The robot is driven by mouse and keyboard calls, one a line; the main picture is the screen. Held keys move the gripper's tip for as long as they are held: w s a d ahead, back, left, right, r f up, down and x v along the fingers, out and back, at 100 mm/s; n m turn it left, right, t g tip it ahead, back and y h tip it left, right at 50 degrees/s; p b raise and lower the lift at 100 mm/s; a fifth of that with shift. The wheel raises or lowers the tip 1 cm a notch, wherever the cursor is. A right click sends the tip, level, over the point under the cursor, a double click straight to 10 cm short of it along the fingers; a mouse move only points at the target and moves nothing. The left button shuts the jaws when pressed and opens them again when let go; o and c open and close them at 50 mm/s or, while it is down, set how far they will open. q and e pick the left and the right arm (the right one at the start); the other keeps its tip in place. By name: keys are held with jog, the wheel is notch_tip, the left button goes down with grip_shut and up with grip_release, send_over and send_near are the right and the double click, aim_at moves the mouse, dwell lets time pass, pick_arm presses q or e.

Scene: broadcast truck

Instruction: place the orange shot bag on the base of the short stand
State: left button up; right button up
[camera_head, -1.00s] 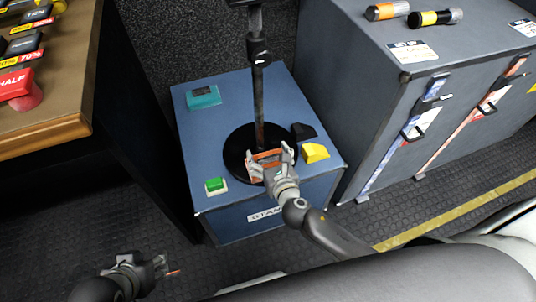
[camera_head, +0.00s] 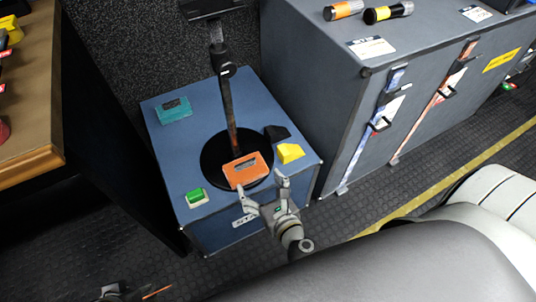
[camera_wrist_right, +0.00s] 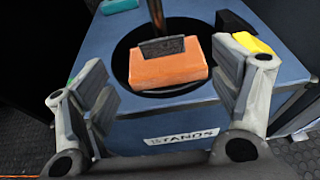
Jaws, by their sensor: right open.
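The orange shot bag (camera_head: 247,171) lies on the front part of the round black base (camera_head: 214,157) of the short stand (camera_head: 229,105), in front of its pole. In the right wrist view the orange bag (camera_wrist_right: 168,69) rests on the black base (camera_wrist_right: 124,58), with its dark handle strip up. My right gripper (camera_head: 264,192) is open and empty, just in front of the bag and apart from it; its two fingers (camera_wrist_right: 165,95) frame the bag in the wrist view. My left gripper (camera_head: 128,294) shows only partly at the bottom edge; its jaws are unclear.
The blue stands box (camera_head: 160,143) also carries a teal bag (camera_head: 173,110), a green block (camera_head: 196,197), a yellow bag (camera_head: 290,152) and a black bag (camera_head: 276,132). A grey cabinet (camera_head: 340,90) with flashlights on top stands at right, a wooden desk (camera_head: 38,110) at left.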

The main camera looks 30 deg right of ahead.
jog(key=s+d+m+g+h, duration=0.25)
jog(key=d+m, duration=0.25)
jog(key=m, duration=0.5)
jog(key=s+d+m+g+h, duration=0.2)
jog(key=d+m+g, duration=0.15)
jog(key=m, duration=0.75)
jog(key=s+a+r+m+g+y, duration=0.1)
jog(key=s+a+m+g+y, duration=0.2)
jog(key=s+m, duration=0.6)
jog(key=m+g+y, duration=0.1)
jog(key=m+g, duration=0.1)
jog(key=m, duration=0.2)
jog(key=shift+w+y, duration=0.1)
jog(key=shift+y, duration=0.15)
